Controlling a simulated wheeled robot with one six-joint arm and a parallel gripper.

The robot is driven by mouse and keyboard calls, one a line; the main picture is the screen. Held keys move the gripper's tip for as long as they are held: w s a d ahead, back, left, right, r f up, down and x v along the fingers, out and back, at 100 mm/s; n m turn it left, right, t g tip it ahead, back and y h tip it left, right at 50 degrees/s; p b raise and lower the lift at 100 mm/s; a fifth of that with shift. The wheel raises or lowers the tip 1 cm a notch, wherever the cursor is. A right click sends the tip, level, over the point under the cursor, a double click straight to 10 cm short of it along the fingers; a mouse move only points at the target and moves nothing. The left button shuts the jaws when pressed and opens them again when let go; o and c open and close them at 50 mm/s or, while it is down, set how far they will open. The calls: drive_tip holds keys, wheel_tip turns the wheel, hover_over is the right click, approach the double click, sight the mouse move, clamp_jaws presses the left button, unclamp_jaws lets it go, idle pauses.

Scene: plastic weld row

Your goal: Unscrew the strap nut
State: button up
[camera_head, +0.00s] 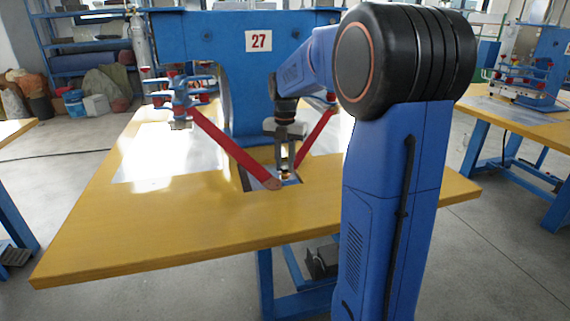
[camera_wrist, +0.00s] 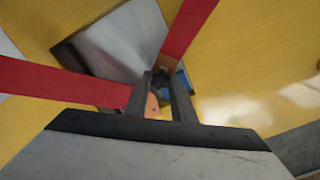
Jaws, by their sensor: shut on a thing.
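My gripper (camera_head: 285,165) points down at the near edge of the blue machine, over a blue fitting (camera_head: 291,179) in the table. Its two fingers are shut on a small brassy piece, which looks like the strap nut (camera_head: 285,176) and is mostly hidden by them. In the wrist view, the fingers (camera_wrist: 162,76) stand close together, with the nut not clearly visible between them. One red strap (camera_head: 235,150) slopes down from the left to a rounded brownish end beside the fingers. A second red strap (camera_head: 318,138) comes down from the right behind the gripper.
The yellow table (camera_head: 130,240) is clear at front left, with a bright sheet (camera_head: 165,155) at its left. The blue machine marked 27 (camera_head: 190,40) stands behind. A red-and-blue clamp fixture (camera_head: 180,95) stands left. Another workbench (camera_head: 525,115) is at right.

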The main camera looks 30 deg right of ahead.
drive_tip(key=n, duration=0.4)
drive_tip(key=shift+n, duration=0.4)
drive_tip(key=o, duration=0.9)
drive_tip(key=shift+o, duration=0.2)
drive_tip(key=m, duration=1.4)
drive_tip(key=shift+m, duration=0.4)
drive_tip(key=m, duration=0.4)
drive_tip(key=shift+m, duration=0.3)
